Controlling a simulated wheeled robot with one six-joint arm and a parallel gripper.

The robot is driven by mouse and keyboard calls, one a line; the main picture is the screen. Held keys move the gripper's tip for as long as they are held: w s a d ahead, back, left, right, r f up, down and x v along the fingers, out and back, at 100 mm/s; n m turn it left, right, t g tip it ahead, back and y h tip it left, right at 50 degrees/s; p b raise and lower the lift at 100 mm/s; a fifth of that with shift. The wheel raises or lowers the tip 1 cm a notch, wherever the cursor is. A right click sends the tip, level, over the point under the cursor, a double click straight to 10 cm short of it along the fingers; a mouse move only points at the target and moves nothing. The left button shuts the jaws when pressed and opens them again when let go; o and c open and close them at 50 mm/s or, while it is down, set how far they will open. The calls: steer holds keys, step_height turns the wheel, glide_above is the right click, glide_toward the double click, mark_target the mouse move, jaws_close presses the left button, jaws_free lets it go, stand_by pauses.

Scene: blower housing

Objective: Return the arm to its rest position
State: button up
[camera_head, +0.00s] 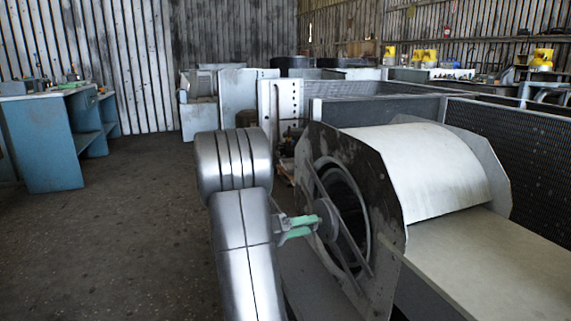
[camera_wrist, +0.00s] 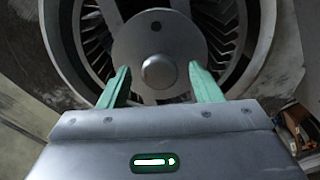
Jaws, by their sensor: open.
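My gripper (camera_head: 310,226) has green fingers and stands in front of the round inlet of the blower housing (camera_head: 440,170). In the wrist view my gripper (camera_wrist: 162,85) is open, its two fingers apart on either side of a rounded hub knob (camera_wrist: 158,72). The knob sits on a grey disc (camera_wrist: 135,45) at the centre of the bladed fan wheel (camera_wrist: 232,30). I see nothing held between the fingers. Whether the fingertips touch the disc cannot be told. My silver arm reaches up from the bottom middle of the head view and hides part of the floor.
Blue workbenches (camera_head: 50,140) stand at the left, with open dark floor (camera_head: 120,240) between them and my arm. Mesh-sided frames (camera_head: 520,150) and a pale panel (camera_head: 500,270) lie right of the housing. Yellow parts (camera_head: 541,58) stand at the back right.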

steer(key=shift+w+d, duration=0.2)
steer(key=shift+d, duration=0.35)
